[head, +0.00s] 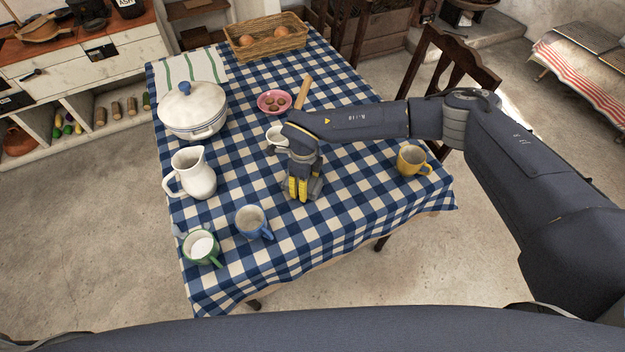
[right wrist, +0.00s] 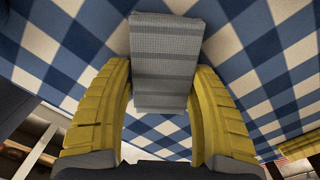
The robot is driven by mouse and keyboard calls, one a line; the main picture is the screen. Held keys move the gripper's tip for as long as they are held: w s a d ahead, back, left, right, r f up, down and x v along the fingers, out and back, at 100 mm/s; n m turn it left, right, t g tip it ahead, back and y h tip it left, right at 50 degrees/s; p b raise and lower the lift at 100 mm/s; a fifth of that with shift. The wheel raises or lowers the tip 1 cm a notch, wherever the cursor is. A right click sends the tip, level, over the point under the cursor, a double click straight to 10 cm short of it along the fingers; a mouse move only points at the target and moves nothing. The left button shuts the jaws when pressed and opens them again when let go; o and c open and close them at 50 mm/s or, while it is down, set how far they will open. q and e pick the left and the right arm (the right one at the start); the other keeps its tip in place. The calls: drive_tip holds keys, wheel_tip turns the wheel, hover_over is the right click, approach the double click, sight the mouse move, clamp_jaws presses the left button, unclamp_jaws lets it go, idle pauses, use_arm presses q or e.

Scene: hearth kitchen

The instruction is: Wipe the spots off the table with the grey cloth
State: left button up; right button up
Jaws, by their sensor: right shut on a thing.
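The grey cloth (right wrist: 166,62) shows in the right wrist view as a folded, textured grey block between the yellow fingers of my right gripper (right wrist: 160,80). The fingers are shut on it from both sides. In the head view, my right gripper (head: 302,188) points down over the middle of the table (head: 335,215), near its front half. I cannot tell whether the cloth touches the tabletop. The table has a blue and white checked cover. I cannot make out any spots on it; the arm and gripper hide part of it. My left gripper is not in view.
A blue mug (head: 252,222), a green mug (head: 202,248) and a white jug (head: 193,173) stand left of the gripper. A white cup (head: 276,138) and a pink bowl (head: 274,102) are behind it. A yellow mug (head: 412,160) stands right; a lidded pot (head: 193,110) stands back left.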

drive_tip(key=shift+s+a, duration=0.3)
drive_tip(key=shift+a, duration=0.45)
drive_tip(key=shift+s+a+r, duration=0.1)
drive_tip(key=shift+a+r, duration=0.1)
drive_tip(key=shift+r, duration=0.4)
drive_tip(key=shift+a+r, duration=0.15)
drive_tip(key=shift+r, duration=3.3)
drive_tip(key=shift+d, duration=0.1)
